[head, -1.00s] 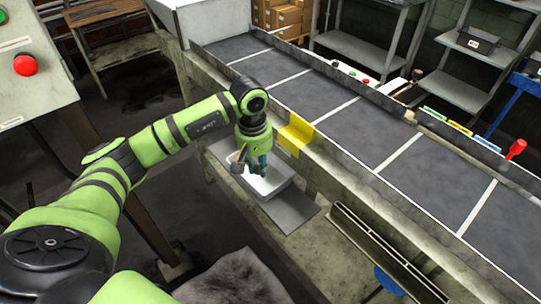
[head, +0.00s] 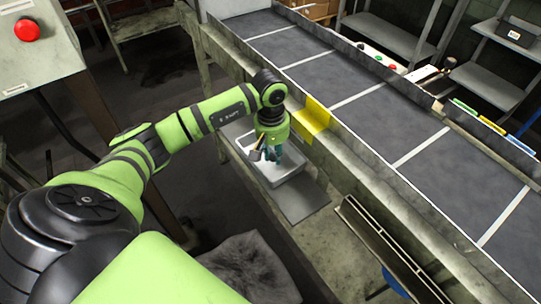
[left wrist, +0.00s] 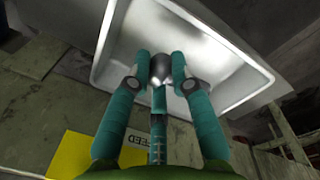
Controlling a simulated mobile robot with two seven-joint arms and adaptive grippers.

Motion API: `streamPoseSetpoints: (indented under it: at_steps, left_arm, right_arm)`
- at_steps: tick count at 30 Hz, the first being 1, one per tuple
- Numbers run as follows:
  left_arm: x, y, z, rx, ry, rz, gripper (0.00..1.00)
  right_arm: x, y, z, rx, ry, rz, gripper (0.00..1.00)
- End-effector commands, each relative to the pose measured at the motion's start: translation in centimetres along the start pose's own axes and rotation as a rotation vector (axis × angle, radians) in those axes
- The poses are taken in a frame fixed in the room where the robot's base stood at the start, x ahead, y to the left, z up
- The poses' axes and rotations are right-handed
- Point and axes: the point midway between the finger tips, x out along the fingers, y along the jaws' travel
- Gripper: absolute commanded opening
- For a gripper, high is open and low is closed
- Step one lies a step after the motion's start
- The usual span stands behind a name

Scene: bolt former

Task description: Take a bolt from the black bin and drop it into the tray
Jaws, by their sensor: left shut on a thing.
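My left gripper (head: 268,155) points down over the pale metal tray (head: 285,178), which sits beside the conveyor. The left wrist view shows my gripper's teal fingers (left wrist: 160,75) closed around a small grey rounded thing, apparently the bolt (left wrist: 160,65). Most of the bolt is hidden by the fingers. The tray's inside (left wrist: 215,50) lies beyond and below the fingertips and looks bare where it shows. I cannot tell the exact height of the bolt above it. I cannot make out the black bin for certain. My right gripper is not in view.
A dark conveyor (head: 370,110) with white cross lines runs along the right. A yellow plate (head: 313,117) on its edge is close to my left gripper. A flat grey plate (head: 303,200) lies in front of the tray. A control box with a red button (head: 26,30) stands at left.

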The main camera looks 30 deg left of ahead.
Motion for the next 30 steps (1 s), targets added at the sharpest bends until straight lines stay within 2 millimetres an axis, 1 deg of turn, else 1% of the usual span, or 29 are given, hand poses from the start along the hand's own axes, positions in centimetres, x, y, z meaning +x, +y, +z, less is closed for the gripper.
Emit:
streamPoseSetpoints:
  at_steps: [6,7,8,9,17,20,23,25,30]
  left_arm:
    - [0.0,0.1,0.0,0.000,0.001,0.002,0.00]
    - [0.0,0.1,0.0,0.000,0.001,0.002,0.30]
    - [0.0,0.1,0.0,0.000,0.001,0.002,0.42]
    - [0.0,0.1,0.0,0.000,0.001,0.002,0.50]
    - [0.0,0.0,0.0,0.000,0.000,0.000,0.50]
    - [-0.2,0.0,-0.1,0.000,0.001,0.001,0.50]
    - [-1.2,0.1,-0.1,-0.001,0.004,0.003,0.50]
    - [-2.4,0.0,-0.1,0.001,0.005,0.002,0.50]
    - [-6.2,0.1,-0.2,0.001,0.007,0.004,0.50]
  right_arm:
    - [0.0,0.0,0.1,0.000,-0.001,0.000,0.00]
    - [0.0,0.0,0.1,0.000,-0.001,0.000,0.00]
    - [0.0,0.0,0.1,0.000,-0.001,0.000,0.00]
    - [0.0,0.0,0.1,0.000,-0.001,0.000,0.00]
    - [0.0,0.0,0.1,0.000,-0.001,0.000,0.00]
    - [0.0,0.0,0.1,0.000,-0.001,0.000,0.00]
    - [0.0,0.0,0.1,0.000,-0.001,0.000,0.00]
    - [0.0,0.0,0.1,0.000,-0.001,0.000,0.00]
    - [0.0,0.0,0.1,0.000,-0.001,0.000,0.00]
